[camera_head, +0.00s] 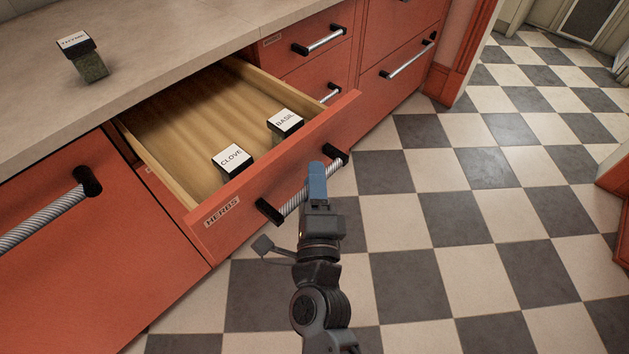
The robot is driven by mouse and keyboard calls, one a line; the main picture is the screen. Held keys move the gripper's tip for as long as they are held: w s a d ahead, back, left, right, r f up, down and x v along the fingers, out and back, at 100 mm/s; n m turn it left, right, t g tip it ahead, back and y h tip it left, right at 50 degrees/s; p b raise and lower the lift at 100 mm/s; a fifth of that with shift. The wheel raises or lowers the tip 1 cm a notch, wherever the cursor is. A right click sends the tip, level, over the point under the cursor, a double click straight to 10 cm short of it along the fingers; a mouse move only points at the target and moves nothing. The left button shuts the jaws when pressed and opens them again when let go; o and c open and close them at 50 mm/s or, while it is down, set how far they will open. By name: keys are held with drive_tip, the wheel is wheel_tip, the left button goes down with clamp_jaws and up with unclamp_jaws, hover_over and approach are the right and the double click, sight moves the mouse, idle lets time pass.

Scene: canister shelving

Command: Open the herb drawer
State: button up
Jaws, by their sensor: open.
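The herb drawer (253,190), with a red front and a label reading HERBS, is pulled well out of the cabinet. Its wooden inside shows. Its ribbed metal handle (292,203) has black end mounts. My gripper (317,182) is at the handle's right half, its blue finger part overlapping the handle in the picture. The jaws are open; I cannot tell whether they touch the handle. A canister labelled CLOVE (234,159) and one labelled BASIL (285,122) stand inside the drawer near its front.
A dark green canister with a black lid (81,55) stands on the pale countertop (165,50). More red drawers with handles (319,40) lie to the right. A red cabinet front with a large handle (45,220) is at the left. The checkered floor (440,220) is clear.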

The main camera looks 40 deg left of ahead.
drive_tip(key=b+v, duration=0.1)
drive_tip(key=v, duration=0.7)
drive_tip(key=shift+b, duration=0.3)
idle(0.4)
